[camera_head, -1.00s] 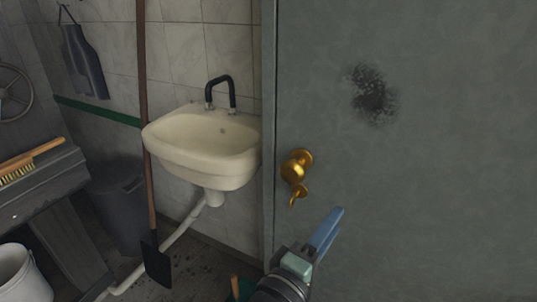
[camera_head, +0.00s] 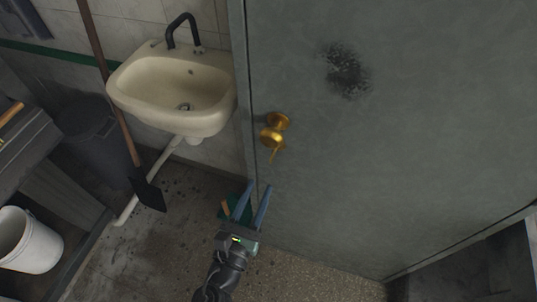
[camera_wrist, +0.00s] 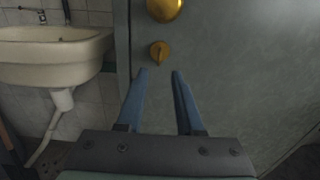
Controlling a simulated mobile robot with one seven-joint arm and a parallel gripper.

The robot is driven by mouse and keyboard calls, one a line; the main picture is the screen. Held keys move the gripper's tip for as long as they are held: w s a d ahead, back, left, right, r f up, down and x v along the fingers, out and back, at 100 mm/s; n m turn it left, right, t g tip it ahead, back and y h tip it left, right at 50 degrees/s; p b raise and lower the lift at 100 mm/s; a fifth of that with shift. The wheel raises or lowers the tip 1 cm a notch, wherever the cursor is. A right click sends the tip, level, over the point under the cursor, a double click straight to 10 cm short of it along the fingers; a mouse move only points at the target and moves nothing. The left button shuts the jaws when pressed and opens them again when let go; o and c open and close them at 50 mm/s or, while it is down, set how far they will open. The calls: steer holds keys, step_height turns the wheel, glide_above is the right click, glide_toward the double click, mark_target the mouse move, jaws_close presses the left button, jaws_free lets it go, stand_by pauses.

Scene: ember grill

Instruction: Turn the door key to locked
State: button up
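The grey-green door (camera_head: 400,150) stands at the centre and right of the head view. Its brass knob (camera_head: 273,132) is near its left edge, and the knob also shows at the top of the wrist view (camera_wrist: 164,8). The brass key (camera_head: 273,154) hangs just below the knob; in the wrist view the key (camera_wrist: 160,51) is a small brass piece below the knob. My gripper (camera_head: 258,188) is open and empty, below the key and apart from it. In the wrist view the fingertips (camera_wrist: 160,72) point up toward the key, which appears just beyond the gap between them.
A cream sink (camera_head: 178,88) with a black tap is left of the door. A long-handled shovel (camera_head: 148,190) leans beside it. A dark bin (camera_head: 95,143) and a white bucket (camera_head: 28,240) stand at the left. A small green thing lies on the floor behind my gripper.

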steer(key=x, duration=0.9)
jaws_close()
